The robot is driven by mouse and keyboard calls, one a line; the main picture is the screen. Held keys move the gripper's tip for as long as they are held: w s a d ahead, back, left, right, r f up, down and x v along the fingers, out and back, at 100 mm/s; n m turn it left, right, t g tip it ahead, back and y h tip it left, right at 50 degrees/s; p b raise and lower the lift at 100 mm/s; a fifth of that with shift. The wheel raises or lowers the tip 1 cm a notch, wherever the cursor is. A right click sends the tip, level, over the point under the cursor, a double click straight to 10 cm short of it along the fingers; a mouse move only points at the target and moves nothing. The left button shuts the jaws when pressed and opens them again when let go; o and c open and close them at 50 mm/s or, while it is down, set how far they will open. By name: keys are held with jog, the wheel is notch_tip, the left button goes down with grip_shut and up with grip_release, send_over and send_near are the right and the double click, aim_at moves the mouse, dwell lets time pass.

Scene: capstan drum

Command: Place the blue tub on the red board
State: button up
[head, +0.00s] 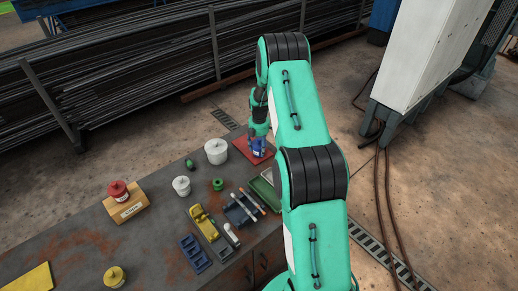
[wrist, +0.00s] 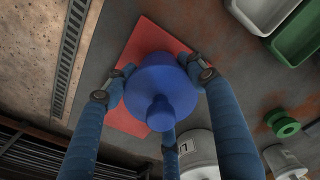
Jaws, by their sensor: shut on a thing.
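The blue tub (wrist: 165,82) has a round lid with a knob and is in the grip of my gripper (wrist: 160,98), whose blue fingers close around its sides. In the head view the tub (head: 258,149) is small and partly hidden by my gripper (head: 259,141). The red board (wrist: 150,38) lies under the tub in the wrist view, and the tub covers its middle. In the head view the board (head: 241,144) is at the table's far end. I cannot tell whether the tub touches the board.
A large white tub (head: 216,152) stands close left of the board, with a smaller white tub (head: 181,187) and a green spool (head: 190,164) nearer. A green bin (head: 262,189) is near my arm. The table ends just beyond the board.

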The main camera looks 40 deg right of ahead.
aim_at(259, 139)
jog(key=shift+f, duration=0.1)
jog(key=o, duration=1.5)
notch_tip(259, 139, up, 12)
jog(key=shift+r+p, duration=0.15)
jog(key=shift+p, duration=0.15)
